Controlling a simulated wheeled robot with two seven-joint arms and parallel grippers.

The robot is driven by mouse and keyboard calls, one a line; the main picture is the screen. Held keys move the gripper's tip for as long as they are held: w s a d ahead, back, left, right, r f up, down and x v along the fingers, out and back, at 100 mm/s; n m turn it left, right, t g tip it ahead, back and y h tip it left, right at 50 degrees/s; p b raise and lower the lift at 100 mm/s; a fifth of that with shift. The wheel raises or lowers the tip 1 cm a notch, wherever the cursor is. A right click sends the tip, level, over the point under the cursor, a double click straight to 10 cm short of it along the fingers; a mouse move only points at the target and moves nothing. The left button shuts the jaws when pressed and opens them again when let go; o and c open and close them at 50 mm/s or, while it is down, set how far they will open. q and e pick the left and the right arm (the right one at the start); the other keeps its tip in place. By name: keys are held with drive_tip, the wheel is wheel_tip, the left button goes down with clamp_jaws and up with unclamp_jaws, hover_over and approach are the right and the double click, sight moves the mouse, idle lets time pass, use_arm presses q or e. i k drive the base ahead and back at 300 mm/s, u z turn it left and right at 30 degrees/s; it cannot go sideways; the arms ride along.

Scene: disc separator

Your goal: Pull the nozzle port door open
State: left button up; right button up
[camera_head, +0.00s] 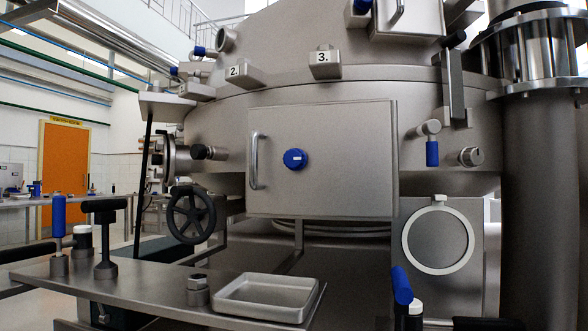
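The nozzle port door (345,180) is a square grey steel panel on the front of the separator, in the middle of the view. It looks shut and sits flush on its box. A vertical bar handle (256,160) is near its left edge. A round blue knob (295,159) is left of its centre. Nothing touches the handle or the knob. I cannot make out either of my grippers in this view.
A steel shelf (150,283) stands low at front left, bearing a shallow tray (266,297), a blue-handled tool (59,225) and a black T-handle (105,235). A black handwheel (191,215) is left of the door. A blue lever (402,285) rises below right. A thick column (540,190) stands at right.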

sight(351, 170)
drive_tip(key=k, duration=1.2)
drive_tip(key=u, duration=1)
drive_tip(key=i, duration=1.2)
drive_tip(key=z, duration=0.45)
drive_tip(key=i, duration=0.45)
drive_tip(key=z, duration=0.5)
